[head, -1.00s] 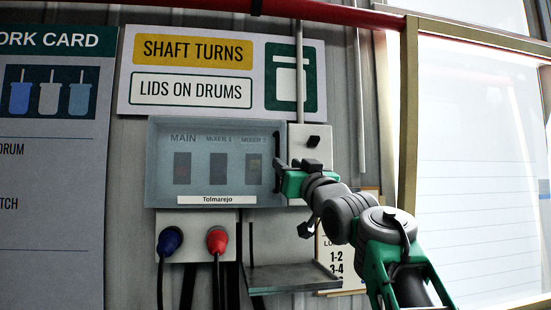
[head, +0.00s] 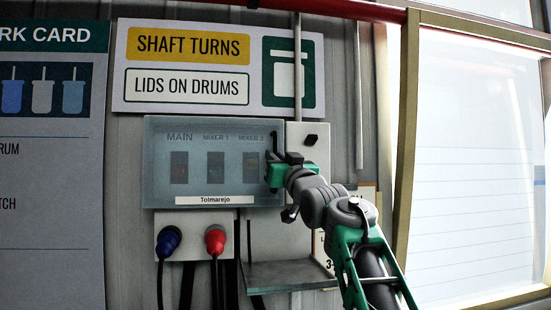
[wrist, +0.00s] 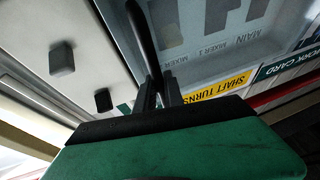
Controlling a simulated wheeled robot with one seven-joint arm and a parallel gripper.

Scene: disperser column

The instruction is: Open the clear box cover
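The clear box cover (head: 216,187) is a see-through bluish panel on the wall, over three dark switches labelled MAIN, MIXER 1 and MIXER 2. It looks shut and carries a white "Tolmarejo" strip. A black upright bar handle (head: 275,142) runs along its right edge. The handle also shows in the wrist view (wrist: 144,40). My gripper (head: 270,172) is at the handle's lower part. In the wrist view its two dark fingers (wrist: 159,93) are close together, one on each side of the bar. They look shut on it, though the contact itself is partly hidden.
A pale plate with a black knob (head: 311,140) is right of the box. Below are a blue plug (head: 168,240), a red plug (head: 215,241) and a grey shelf (head: 290,275). A framed window panel (head: 480,170) stands at the right. Signs hang above and left.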

